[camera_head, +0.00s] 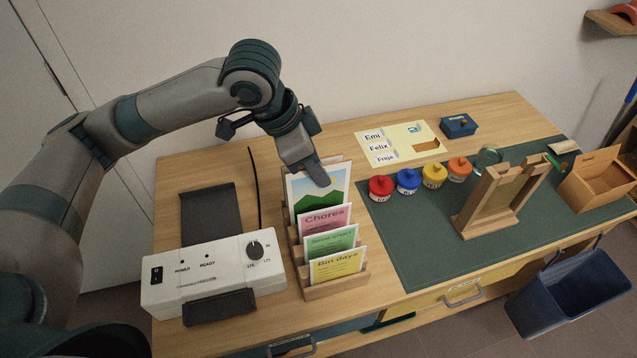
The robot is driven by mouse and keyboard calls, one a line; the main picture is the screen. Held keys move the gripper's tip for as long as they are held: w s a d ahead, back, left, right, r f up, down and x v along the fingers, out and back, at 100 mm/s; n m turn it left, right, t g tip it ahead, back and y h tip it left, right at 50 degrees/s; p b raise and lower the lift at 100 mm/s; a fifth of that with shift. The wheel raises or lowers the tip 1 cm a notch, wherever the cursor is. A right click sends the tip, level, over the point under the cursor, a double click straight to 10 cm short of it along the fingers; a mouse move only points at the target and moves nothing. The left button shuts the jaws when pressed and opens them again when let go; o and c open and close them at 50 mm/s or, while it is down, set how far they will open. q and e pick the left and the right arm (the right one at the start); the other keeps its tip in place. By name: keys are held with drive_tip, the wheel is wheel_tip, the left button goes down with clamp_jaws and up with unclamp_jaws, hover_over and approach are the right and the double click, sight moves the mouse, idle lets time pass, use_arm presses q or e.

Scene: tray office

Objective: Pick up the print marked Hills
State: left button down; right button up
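A picture print (308,206) with green hills and a sun stands upright in the back slot of a stepped wooden rack (338,289). Its lower part is hidden by the cards in front, and no word Hills is readable on it. My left gripper (321,177) comes down from above at the print's top edge. One finger overlaps the front of the print; the other side is hidden, so I cannot tell whether it grips. My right gripper is not in view.
Cards Chores (324,220), a green one (331,243) and Bin days (337,265) stand ahead of the print. A white laminator (213,276) is left of the rack. Colored pots (408,181), a wooden stand (493,202) and an open box (598,181) are right.

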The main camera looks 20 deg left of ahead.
use_arm(q)
wheel_tip(320, 180, up, 6)
drive_tip(key=shift+f, duration=0.1)
drive_tip(key=shift+r, duration=0.55)
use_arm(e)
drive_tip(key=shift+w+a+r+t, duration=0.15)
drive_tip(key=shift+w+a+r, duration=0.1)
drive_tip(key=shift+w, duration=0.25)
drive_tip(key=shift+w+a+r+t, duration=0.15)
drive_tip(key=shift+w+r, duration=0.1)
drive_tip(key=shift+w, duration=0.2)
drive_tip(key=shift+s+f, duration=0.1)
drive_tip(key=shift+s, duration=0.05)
